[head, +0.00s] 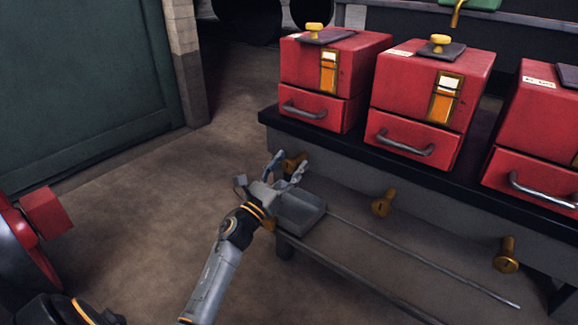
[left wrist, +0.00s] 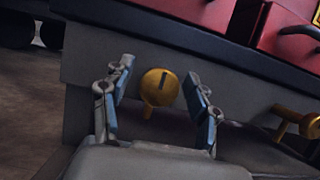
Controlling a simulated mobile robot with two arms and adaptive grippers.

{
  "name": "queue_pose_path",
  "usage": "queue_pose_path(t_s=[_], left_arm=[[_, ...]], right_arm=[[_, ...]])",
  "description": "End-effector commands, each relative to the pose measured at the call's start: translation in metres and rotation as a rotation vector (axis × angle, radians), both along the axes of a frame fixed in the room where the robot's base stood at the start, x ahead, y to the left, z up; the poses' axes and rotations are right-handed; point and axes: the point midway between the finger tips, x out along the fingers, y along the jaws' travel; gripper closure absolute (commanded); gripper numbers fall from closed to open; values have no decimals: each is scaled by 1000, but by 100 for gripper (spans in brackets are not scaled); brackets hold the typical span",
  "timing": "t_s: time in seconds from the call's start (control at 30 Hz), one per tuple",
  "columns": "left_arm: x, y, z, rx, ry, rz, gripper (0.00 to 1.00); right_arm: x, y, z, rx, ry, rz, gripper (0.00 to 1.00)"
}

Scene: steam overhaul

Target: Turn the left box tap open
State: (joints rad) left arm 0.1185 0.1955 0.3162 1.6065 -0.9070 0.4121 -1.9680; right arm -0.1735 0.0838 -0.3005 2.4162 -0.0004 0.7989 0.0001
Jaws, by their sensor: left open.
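The left box tap (head: 294,163) is a round brass knob on the bench's front, below the left red box (head: 318,84). In the left wrist view the tap (left wrist: 160,86) shows a dark slot near its top, upright or slightly tilted, and a short stem below. My left gripper (head: 283,168) is open, with its fingers at either side of the tap. In the left wrist view the left gripper (left wrist: 158,98) has the tap between its blue pads, with a gap on both sides. My right gripper is not in view.
A middle tap (head: 382,203) and a right tap (head: 506,256) sit further along the bench front. A long thin rod (head: 430,263) runs under the bench.

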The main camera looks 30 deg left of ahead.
Motion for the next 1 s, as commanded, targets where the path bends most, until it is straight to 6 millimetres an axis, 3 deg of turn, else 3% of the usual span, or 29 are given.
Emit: queue_pose_path(t_s=[0.2, 0.47, 0.5, 1.0], left_arm=[[0, 0, 0, 0, 0, 0, 40], [0, 0, 0, 0, 0, 0, 91], [0, 0, 0, 0, 0, 0, 94], [0, 0, 2, -142, 10, -1, 94]], right_arm=[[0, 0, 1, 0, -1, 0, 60], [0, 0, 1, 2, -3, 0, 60], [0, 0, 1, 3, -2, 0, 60], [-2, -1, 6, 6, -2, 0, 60]])
